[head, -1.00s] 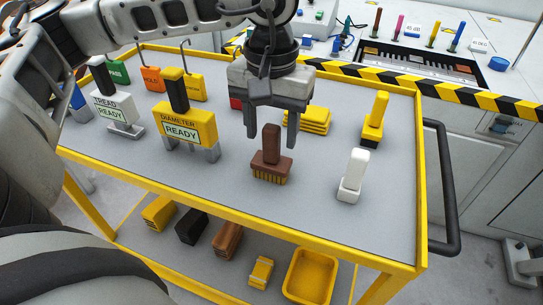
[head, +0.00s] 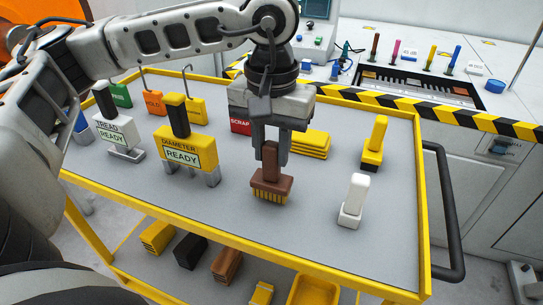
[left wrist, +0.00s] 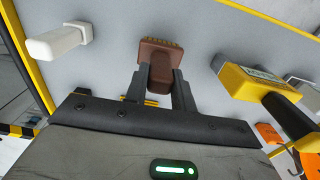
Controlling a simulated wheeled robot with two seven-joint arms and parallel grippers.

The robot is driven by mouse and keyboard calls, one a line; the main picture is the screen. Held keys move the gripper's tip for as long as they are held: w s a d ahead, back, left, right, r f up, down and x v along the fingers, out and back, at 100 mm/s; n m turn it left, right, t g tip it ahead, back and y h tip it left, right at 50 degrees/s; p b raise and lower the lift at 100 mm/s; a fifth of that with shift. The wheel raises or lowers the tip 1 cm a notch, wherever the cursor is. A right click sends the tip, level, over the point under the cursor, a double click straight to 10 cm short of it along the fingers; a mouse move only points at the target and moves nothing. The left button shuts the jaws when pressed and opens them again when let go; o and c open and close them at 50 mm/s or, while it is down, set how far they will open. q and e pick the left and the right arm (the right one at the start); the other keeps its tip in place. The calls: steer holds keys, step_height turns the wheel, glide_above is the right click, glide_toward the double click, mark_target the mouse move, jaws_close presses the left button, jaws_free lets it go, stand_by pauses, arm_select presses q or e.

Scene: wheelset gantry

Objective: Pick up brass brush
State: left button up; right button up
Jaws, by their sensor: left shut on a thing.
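The brass brush (head: 271,187) has a brown block, an upright brown handle and short golden bristles facing down. It is in the middle of the cart's grey top in the head view. My left gripper (head: 270,160) comes down from above and is shut on the brush's handle, one finger on each side. In the left wrist view the brown brush (left wrist: 160,52) sits between the two dark fingers (left wrist: 158,82). I cannot tell whether the bristles touch the cart top. My right gripper is not in view.
The yellow-edged cart top (head: 320,210) holds a white-handled block (head: 353,203) and a yellow-handled tool (head: 374,145) to the right. Yellow DIAMETER (head: 187,150) and white TREAD (head: 118,134) gauges stand left. Yellow pads (head: 312,144) lie behind the gripper. Bare surface lies in front.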

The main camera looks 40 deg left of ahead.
arm_select(q)
steer(key=s+a+r, duration=0.1)
steer(key=s+r, duration=1)
steer(key=s, duration=0.3)
steer(key=shift+a+r+p, duration=0.2)
steer(key=shift+a+p, duration=0.1)
steer(key=shift+p, duration=0.05)
jaws_close()
